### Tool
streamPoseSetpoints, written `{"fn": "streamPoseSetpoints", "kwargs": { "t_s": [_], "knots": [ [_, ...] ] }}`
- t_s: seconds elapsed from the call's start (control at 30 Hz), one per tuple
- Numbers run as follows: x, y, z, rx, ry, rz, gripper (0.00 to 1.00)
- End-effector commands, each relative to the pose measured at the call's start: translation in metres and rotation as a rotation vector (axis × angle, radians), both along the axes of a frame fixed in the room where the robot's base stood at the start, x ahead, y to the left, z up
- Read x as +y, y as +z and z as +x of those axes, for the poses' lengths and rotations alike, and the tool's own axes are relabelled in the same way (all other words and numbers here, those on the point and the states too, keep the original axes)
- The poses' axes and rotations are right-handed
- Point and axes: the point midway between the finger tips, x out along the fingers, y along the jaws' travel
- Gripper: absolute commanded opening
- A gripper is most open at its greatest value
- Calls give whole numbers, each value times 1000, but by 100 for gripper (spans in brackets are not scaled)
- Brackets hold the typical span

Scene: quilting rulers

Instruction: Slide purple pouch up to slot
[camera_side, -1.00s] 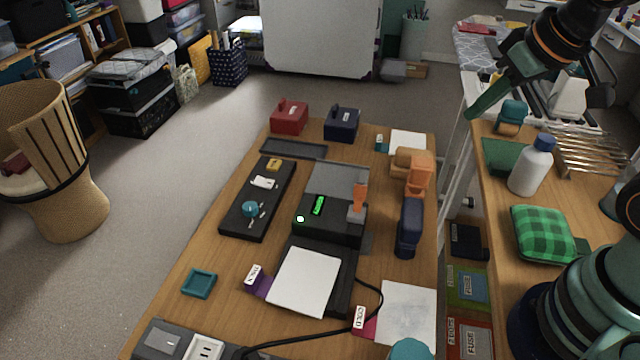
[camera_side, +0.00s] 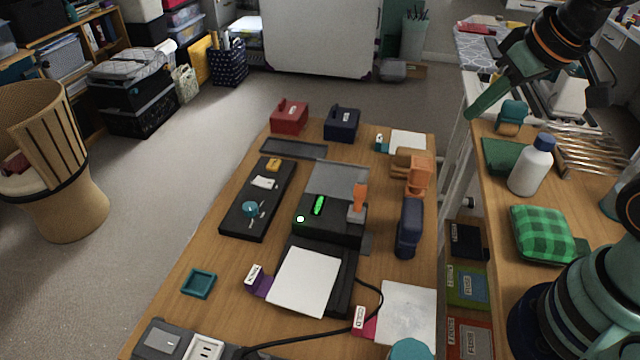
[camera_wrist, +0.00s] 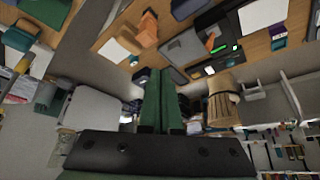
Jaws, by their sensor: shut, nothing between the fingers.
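The purple pouch (camera_side: 261,284) shows as a purple strip with a small white tag at the left end of a white sheet (camera_side: 305,281). The sheet lies slightly askew on the black feed tray in front of a black machine (camera_side: 330,220) with a green display. The machine's slot is too dark to make out; the sheet's far edge lies near the machine's front. My gripper (camera_side: 475,108) is high at the upper right, well away from the pouch and touching nothing. In the wrist view my gripper's green fingers (camera_wrist: 162,85) are together and empty.
A pink-edged white sheet (camera_side: 405,312) lies right of the tray, with a black cable between. A dark blue object (camera_side: 409,228) and an orange one (camera_side: 418,177) stand right of the machine. A teal square tray (camera_side: 198,284) sits left, with bare wood around it.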

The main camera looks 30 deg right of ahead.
Motion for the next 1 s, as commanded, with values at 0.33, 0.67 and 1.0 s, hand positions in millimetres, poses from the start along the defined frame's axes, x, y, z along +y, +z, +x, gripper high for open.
{"fn": "streamPoseSetpoints", "kwargs": {
  "t_s": [0.33,0.67,1.0],
  "knots": [
    [0,0,0,0,0,0,0],
    [0,0,0,0,0,0,57],
    [18,6,16,40,-41,49,57]
  ]
}}
